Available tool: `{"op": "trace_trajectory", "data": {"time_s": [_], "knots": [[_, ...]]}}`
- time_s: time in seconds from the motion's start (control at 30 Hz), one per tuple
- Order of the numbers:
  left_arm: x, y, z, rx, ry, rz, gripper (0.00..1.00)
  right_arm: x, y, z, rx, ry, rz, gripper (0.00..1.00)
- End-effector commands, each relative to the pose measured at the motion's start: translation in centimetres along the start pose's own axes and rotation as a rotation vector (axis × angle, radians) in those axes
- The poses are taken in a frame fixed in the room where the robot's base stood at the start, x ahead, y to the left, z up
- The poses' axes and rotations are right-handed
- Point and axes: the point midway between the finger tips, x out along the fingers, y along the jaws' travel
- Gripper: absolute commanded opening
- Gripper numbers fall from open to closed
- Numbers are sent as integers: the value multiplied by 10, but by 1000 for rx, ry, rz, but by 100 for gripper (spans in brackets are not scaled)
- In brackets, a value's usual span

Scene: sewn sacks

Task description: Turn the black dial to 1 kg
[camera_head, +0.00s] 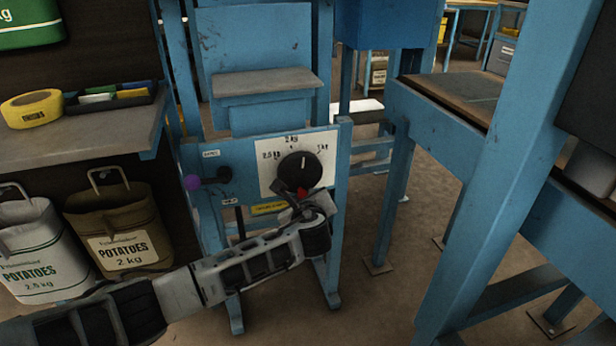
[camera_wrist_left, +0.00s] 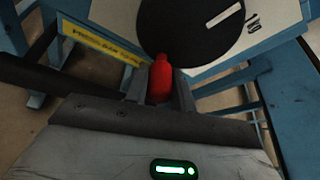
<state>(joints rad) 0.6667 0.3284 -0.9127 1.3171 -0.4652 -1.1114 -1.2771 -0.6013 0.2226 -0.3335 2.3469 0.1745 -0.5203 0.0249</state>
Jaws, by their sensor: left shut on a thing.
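The black dial (camera_head: 299,172) sits on a white plate (camera_head: 268,182) with marks 2.5 kg at left, 2 kg at top and 1 kg at right. Its white pointer line stands nearly upright, leaning slightly right, between the 2 kg and 1 kg marks. A red peg (camera_wrist_left: 160,80) is at the dial's lower rim; it also shows in the head view (camera_head: 302,192). My left gripper (camera_head: 304,203) is shut on the red peg, with one finger on each side in the wrist view. My right gripper is not in view.
A lever with a purple ball (camera_head: 192,182) sticks out left of the dial. A yellow label (camera_head: 269,208) is below the plate. Potato sacks (camera_head: 122,232) hang at left under a shelf (camera_head: 85,137). A blue table frame (camera_head: 480,190) stands at right, with open floor between.

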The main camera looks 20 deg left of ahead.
Motion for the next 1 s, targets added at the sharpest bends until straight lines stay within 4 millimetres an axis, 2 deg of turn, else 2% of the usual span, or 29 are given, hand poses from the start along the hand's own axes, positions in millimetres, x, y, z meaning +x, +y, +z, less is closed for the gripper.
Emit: {"op": "trace_trajectory", "data": {"time_s": [0.03,0.27,0.3,0.4,0.6,0.8,1.0], "knots": [[-6,-3,10,47,5,23,2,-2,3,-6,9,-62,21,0],[-7,4,12,246,11,112,2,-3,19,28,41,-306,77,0],[-8,5,13,280,12,127,2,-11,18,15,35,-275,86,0],[-8,8,14,367,14,165,2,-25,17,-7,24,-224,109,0],[-9,13,17,524,18,236,2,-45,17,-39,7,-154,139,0],[-10,16,19,649,22,292,2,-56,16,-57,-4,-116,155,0],[-11,18,21,729,24,329,2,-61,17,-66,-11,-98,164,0]]}}
